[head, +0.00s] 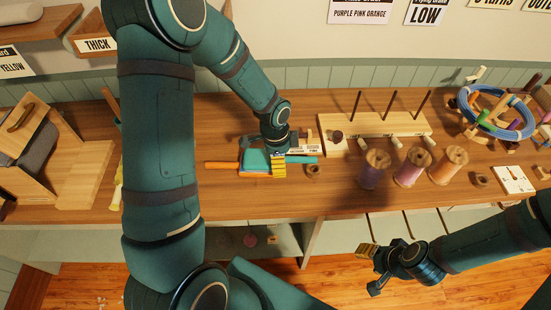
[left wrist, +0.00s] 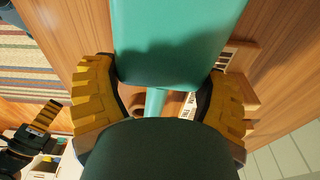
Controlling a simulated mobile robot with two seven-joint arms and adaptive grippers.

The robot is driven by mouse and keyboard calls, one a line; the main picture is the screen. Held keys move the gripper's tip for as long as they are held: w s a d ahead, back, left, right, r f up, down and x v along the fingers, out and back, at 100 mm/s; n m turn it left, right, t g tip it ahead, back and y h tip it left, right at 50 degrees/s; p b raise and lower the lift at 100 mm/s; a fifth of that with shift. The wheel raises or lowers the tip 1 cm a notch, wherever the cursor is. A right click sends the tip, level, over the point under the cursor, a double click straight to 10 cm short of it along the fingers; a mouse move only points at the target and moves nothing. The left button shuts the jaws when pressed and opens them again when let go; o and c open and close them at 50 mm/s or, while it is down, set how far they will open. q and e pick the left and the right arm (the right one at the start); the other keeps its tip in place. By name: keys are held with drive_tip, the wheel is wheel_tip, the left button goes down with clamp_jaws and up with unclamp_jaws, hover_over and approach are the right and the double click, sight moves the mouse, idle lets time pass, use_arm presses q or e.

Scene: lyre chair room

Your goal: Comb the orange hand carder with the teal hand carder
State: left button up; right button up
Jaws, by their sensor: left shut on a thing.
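The orange hand carder (head: 221,165) lies on the wooden bench with its orange handle pointing left; most of its body is hidden under the teal one. The teal hand carder (head: 256,161) lies over it, its handle pointing right. My left gripper (head: 279,166) is shut on the teal carder, at the handle near the board. In the left wrist view the teal board (left wrist: 180,40) fills the top centre, and the yellow-padded fingers sit on both sides of the teal handle. Whether the carders' teeth touch cannot be seen. My right gripper (head: 371,270) is open and empty, in front of the bench.
A wooden spool rack (head: 385,124) with upright pegs stands behind and right. Purple (head: 374,172), pink (head: 412,168) and orange (head: 449,166) thread spools stand right of the carders. A small wooden ring (head: 312,170) lies near the teal handle. A wooden stand (head: 80,165) is at left.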

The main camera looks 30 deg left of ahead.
sight(264, 157)
use_arm(q)
drive_tip(key=shift+w+d, duration=0.3)
drive_tip(key=shift+d, duration=0.25)
drive_tip(key=shift+w+d, duration=0.25)
drive_tip(key=shift+d, duration=0.3)
drive_tip(key=shift+r, duration=0.1)
drive_tip(key=shift+r+p, duration=0.95)
drive_tip(key=shift+r, duration=0.5)
drive_tip(key=shift+f, duration=0.1)
drive_tip(key=shift+s+a+f, duration=0.35)
drive_tip(key=shift+s+a, duration=0.2)
drive_tip(key=shift+a, duration=0.5)
drive_tip(key=shift+s+a+f, duration=0.3)
drive_tip(key=shift+s+a, duration=0.2)
drive_tip(key=shift+a, duration=0.55)
drive_tip(key=shift+s+a+f, duration=0.35)
drive_tip(key=shift+s+a, duration=0.2)
drive_tip(key=shift+a, duration=0.5)
drive_tip(key=shift+f+b, duration=0.45)
drive_tip(key=shift+b, duration=0.1)
drive_tip(key=shift+w+d+b, duration=0.25)
drive_tip(key=shift+w+d, duration=0.3)
drive_tip(key=shift+d, duration=0.5)
drive_tip(key=shift+w+d+b, duration=0.3)
drive_tip(key=shift+w+d, duration=0.2)
drive_tip(key=shift+d, duration=0.55)
drive_tip(key=shift+w+d+b, duration=0.25)
drive_tip(key=shift+w+d, duration=0.3)
drive_tip(key=shift+d, duration=0.5)
